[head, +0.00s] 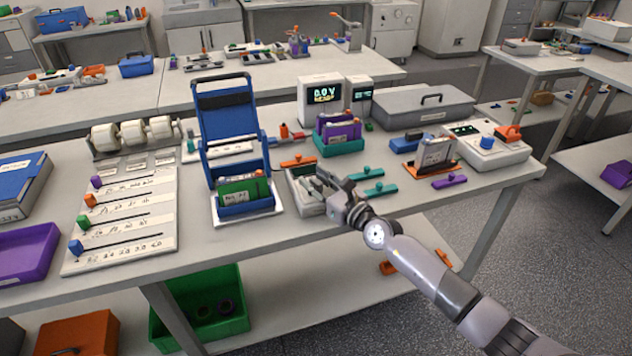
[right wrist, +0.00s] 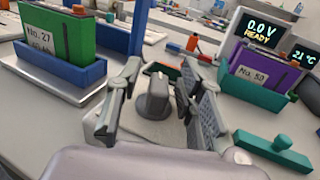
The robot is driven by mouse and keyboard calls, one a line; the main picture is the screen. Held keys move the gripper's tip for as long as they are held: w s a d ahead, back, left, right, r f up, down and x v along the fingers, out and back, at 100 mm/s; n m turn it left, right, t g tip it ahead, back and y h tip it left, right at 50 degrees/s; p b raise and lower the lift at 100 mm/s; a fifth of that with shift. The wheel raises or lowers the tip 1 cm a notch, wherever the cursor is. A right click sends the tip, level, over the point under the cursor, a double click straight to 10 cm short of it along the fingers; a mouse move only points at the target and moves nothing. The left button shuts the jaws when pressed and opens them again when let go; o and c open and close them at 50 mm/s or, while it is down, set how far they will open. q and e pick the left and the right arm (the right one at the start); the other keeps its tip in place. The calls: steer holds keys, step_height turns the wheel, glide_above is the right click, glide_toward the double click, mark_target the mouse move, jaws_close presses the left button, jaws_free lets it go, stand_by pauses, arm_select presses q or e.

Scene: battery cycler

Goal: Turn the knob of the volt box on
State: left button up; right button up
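A dark grey knob (right wrist: 157,97) stands on a small light grey box (head: 307,203) near the front edge of the table. My right gripper (head: 330,187) is over this box; in the right wrist view its open fingers (right wrist: 157,105) straddle the knob, with small gaps visible. The head view hides the knob behind my gripper. A display (head: 324,97) behind reads 0.0 V, and it shows READY in the right wrist view (right wrist: 262,30). My left gripper is not in view.
A blue cradle with a green pack (head: 240,190) stands left of the box. A purple pack (head: 338,131) in a teal holder (head: 340,149) is behind it. Teal T-shaped pieces (head: 379,189) lie to the right. A white box with a blue knob (head: 487,143) is further right.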

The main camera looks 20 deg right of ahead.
steer(key=shift+c, duration=0.6)
jaws_close()
